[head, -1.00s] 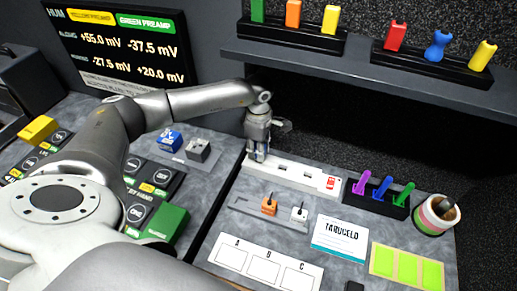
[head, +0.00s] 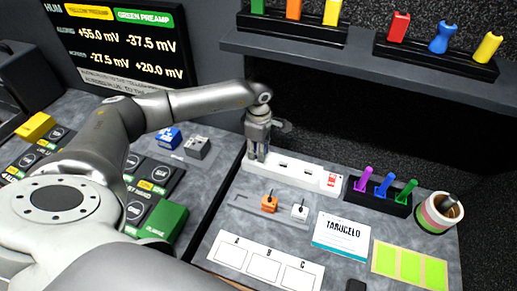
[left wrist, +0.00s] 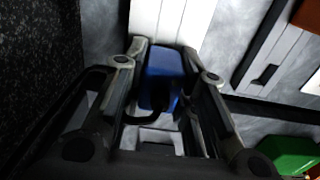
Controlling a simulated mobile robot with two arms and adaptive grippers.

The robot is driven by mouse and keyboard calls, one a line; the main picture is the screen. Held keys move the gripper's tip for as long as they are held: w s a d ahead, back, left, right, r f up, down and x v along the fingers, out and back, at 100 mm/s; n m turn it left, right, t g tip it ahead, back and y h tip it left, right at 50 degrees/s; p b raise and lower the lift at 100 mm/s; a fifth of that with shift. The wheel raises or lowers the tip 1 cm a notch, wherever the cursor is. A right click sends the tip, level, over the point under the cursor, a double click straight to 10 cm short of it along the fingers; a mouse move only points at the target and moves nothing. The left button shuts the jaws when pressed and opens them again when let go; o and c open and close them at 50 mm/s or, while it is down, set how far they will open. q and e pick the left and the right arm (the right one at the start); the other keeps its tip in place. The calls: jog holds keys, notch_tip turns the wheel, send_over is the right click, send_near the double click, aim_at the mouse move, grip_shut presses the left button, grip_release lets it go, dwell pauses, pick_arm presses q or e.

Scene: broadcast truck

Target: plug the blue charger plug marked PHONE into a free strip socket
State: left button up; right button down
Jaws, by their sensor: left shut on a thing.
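The white socket strip (head: 300,176) lies along the back of the right-hand worktop, with a red switch at its right end. My left gripper (head: 258,155) points down at the strip's left end. In the left wrist view my left gripper (left wrist: 163,85) is shut on the blue plug (left wrist: 160,68), with the white strip (left wrist: 170,22) just beyond it. Whether the plug's pins are in a socket is hidden, and its marking cannot be read. Two sockets right of the gripper look empty. My right gripper is not in view.
A grey tray (head: 243,204) in front of the strip holds an orange plug (head: 270,202) and a white plug (head: 299,209). A black rack (head: 379,204) with purple, blue and green pieces and a pen cup (head: 438,213) stand to the right. A shelf (head: 350,55) overhangs the back.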

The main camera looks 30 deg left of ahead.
pick_arm(q)
jog(key=shift+f, duration=0.4)
jog(key=o, duration=1.1)
jog(key=shift+r, duration=0.1)
jog(key=shift+r, duration=0.2)
notch_tip(320, 180, up, 7)
jog(key=shift+r, duration=0.1)
